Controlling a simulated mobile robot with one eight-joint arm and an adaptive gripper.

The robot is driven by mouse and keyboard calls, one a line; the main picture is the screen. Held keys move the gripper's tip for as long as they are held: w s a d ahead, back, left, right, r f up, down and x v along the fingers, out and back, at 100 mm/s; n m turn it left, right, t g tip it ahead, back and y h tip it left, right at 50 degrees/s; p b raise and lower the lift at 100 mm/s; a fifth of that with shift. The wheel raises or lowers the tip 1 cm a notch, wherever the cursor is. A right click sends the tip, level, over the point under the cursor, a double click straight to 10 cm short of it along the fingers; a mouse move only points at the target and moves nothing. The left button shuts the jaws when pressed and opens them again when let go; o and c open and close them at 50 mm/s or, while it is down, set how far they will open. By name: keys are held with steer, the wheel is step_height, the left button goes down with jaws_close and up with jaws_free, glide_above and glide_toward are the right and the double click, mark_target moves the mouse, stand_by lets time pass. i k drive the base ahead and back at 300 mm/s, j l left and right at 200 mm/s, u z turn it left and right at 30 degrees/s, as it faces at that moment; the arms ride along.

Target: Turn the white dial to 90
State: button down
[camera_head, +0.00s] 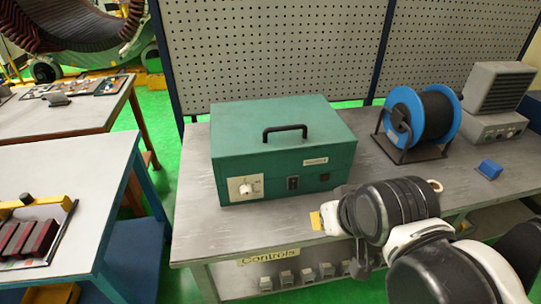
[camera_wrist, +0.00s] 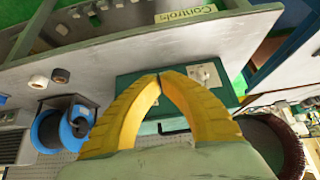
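The white dial (camera_head: 246,189) sits on a pale square plate at the lower left of the green box's front face (camera_head: 275,180). In the wrist view the dial (camera_wrist: 206,76) shows on its plate just right of my fingertips, and the picture is roughly upside down. My gripper (camera_head: 316,220) is at the bench's front edge, to the right of the dial and in front of the box, apart from both. In the wrist view my yellow fingers (camera_wrist: 160,75) meet at their tips with nothing seen between them. The dial's markings are too small to read.
The box has a black handle (camera_head: 285,129) on top and a dark switch (camera_head: 293,183) right of the dial. A blue cable reel (camera_head: 405,115) stands on the bench to the right, near a small blue block (camera_head: 490,169). A pegboard (camera_head: 280,50) rises behind.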

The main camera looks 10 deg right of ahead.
mark_target(246, 190)
steer(key=k+j, duration=0.65)
steer(key=k, duration=0.2)
steer(key=i, duration=0.25)
